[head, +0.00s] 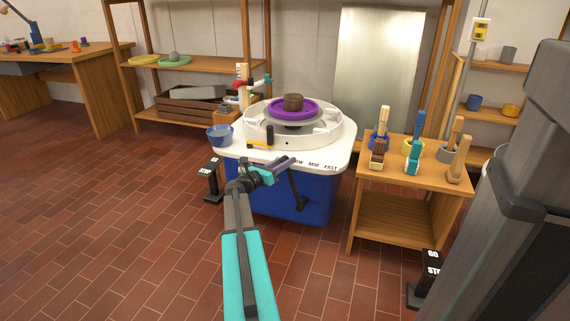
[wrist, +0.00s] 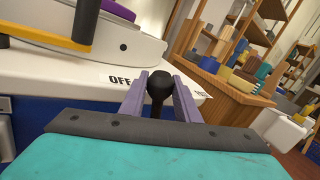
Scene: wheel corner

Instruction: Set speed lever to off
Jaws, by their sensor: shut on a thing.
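The speed lever's black round knob (wrist: 160,84) stands between the two purple fingers of my gripper (wrist: 160,92) in the wrist view. The fingers are shut on it. The OFF label (wrist: 120,79) is on the white table top, just left of the fingers. Another label, mostly hidden, is just right of them. In the head view my gripper (head: 286,165) is at the front edge of the white wheel table (head: 335,150). The MID and FAST labels (head: 322,165) show to its right; LOW is partly covered. The lever knob is hidden there.
The wheel carries a purple disc (head: 275,112) with a brown lump (head: 293,101). A yellow-and-black handle (head: 269,137) and a blue bowl (head: 219,135) are near the table's left side. A wooden tool table (head: 420,185) stands right. Open tiled floor lies left.

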